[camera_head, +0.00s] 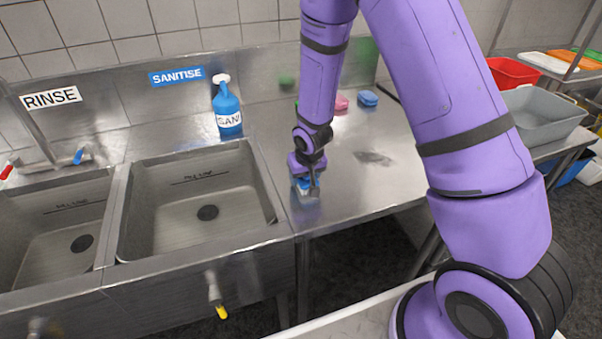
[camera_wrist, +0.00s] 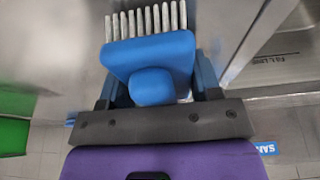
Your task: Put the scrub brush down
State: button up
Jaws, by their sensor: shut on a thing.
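The scrub brush has a blue block and handle with pale bristles. In the wrist view the brush (camera_wrist: 150,55) sits between the two fingers of my gripper (camera_wrist: 155,82), bristles pointing to the top of the picture. In the head view my gripper (camera_head: 309,180) is low over the steel counter (camera_head: 345,195), just right of the right-hand sink, shut on the brush (camera_head: 303,187). The brush is small there and partly covered by my gripper. I cannot tell whether the bristles touch the counter.
A sink (camera_head: 200,205) opens just left of my gripper. A blue sanitiser bottle (camera_head: 227,108) stands behind it. Pink (camera_head: 341,102) and blue (camera_head: 368,98) items lie at the back of the counter. A grey tub (camera_head: 545,118) is at the right. Bare counter lies right of my gripper.

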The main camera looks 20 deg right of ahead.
jog(key=shift+f, duration=0.25)
jog(key=o, duration=1.2)
